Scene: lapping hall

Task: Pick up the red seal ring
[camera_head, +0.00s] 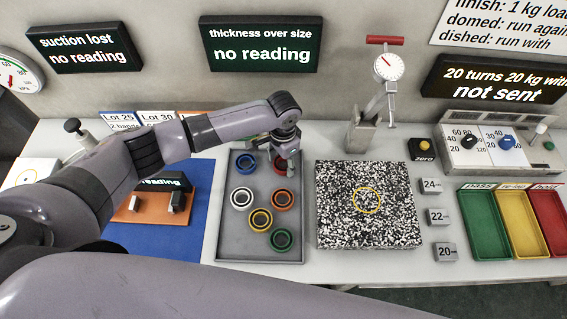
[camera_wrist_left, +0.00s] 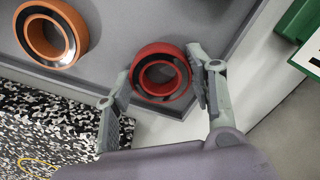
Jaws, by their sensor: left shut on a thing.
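The red seal ring (camera_head: 280,166) is at the far right corner of the grey tray (camera_head: 232,252), partly hidden by my left gripper (camera_head: 287,146). In the left wrist view the red ring (camera_wrist_left: 157,49) sits between the two fingertips of my left gripper (camera_wrist_left: 160,88), which is shut on it from both sides. The ring appears over the tray's corner; I cannot tell whether it touches the tray floor. My right gripper is not in view.
White, orange (camera_head: 283,193), yellow (camera_head: 260,220) and green (camera_head: 281,239) rings lie in the tray. A speckled plate (camera_head: 390,190) is to the right, with a dial gauge stand (camera_head: 362,137) behind it. Green, yellow and red bins (camera_head: 549,203) stand far right.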

